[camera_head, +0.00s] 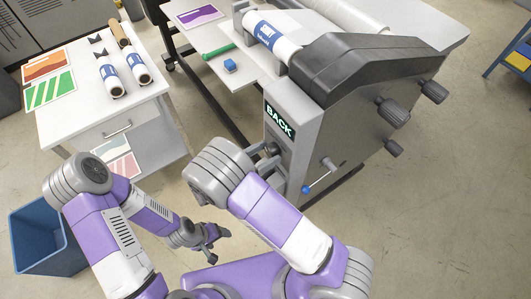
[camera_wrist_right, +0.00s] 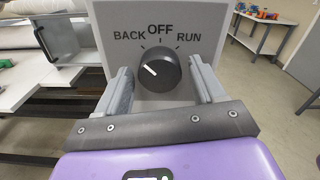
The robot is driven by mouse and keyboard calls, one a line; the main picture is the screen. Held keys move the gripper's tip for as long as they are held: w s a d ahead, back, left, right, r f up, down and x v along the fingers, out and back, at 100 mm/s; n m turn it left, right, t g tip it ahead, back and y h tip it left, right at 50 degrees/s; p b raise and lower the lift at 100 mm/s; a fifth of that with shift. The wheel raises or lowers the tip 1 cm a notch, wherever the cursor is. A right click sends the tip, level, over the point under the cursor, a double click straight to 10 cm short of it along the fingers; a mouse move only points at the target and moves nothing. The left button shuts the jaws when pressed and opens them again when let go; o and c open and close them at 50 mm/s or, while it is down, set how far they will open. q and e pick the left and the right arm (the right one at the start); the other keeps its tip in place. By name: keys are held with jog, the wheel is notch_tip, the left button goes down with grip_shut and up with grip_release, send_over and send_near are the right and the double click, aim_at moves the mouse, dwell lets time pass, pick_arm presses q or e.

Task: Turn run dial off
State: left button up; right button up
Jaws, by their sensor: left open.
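The run dial (camera_wrist_right: 158,70) is a black round knob on a grey panel (camera_wrist_right: 205,20) in the right wrist view. Its white pointer line is turned to the upper left, toward the BACK label; OFF is at top and RUN at right. My right gripper (camera_wrist_right: 160,80) is open, with one finger on each side of the dial; gaps show between fingers and knob. In the head view my right gripper (camera_head: 266,158) is at the laminator's end panel, and the dial is hidden there. A lit display (camera_head: 279,120) reads BACK. My left gripper (camera_head: 216,242) is open, empty, low over the floor.
The laminator (camera_head: 360,65) has several dark knobs on its side and a blue-tipped lever (camera_head: 318,178) near my right arm. A white cabinet (camera_head: 75,122) with rolls and prints stands at left. A blue bin (camera_head: 45,240) is on the floor at lower left.

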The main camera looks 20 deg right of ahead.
jog(key=c, duration=0.8)
jog(key=shift+c, duration=0.2)
jog(key=m+b, duration=0.3)
jog(key=m, duration=0.1)
jog(key=shift+f, duration=0.15)
jog(key=m+b, duration=0.2)
jog(key=m, duration=0.2)
jog(key=shift+b, duration=0.35)
jog(key=shift+m, duration=0.5)
jog(key=o, duration=1)
jog(key=shift+o, duration=0.2)
